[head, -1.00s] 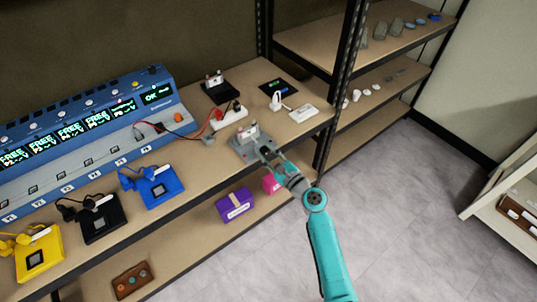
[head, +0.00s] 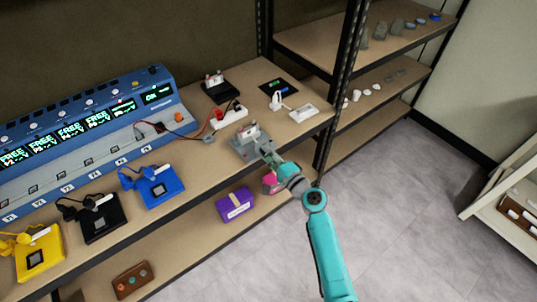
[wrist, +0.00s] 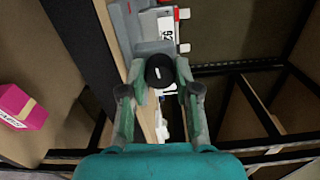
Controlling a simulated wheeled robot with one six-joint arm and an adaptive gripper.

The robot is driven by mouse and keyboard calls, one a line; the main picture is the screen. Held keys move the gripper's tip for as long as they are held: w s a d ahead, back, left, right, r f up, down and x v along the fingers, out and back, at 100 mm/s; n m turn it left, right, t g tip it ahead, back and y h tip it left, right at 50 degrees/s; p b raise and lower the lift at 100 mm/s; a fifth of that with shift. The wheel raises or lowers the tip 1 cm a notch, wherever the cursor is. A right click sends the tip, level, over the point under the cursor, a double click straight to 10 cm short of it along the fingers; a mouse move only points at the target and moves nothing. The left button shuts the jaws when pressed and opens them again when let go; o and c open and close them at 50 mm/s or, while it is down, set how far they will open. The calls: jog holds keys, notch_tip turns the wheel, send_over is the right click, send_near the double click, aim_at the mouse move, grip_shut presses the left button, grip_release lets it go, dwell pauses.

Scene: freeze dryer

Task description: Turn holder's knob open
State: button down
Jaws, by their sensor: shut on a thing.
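The holder (head: 241,146) is a grey block on the near right part of the shelf, with a white labelled piece on top. In the wrist view the holder (wrist: 150,46) stands just beyond the fingers. Its knob (wrist: 160,71) is round and black with a short white mark. My gripper (wrist: 160,80) has its fingers on both sides of the knob and is shut on it. In the head view my gripper (head: 266,150) reaches the holder's front from the lower right and hides the knob.
A blue bench unit (head: 100,130) with lit displays stands left. Blue (head: 160,187), black (head: 101,220) and yellow (head: 40,255) devices line the shelf edge. A white power strip (head: 229,116) lies behind the holder. A purple box (head: 235,204) and a pink box (wrist: 20,106) sit on the shelf below.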

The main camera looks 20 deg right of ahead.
jog(key=m, duration=3.5)
jog(key=shift+d+f, duration=0.1)
jog(key=shift+f, duration=0.05)
dwell(0.4)
jog(key=c, duration=0.8)
grip_release()
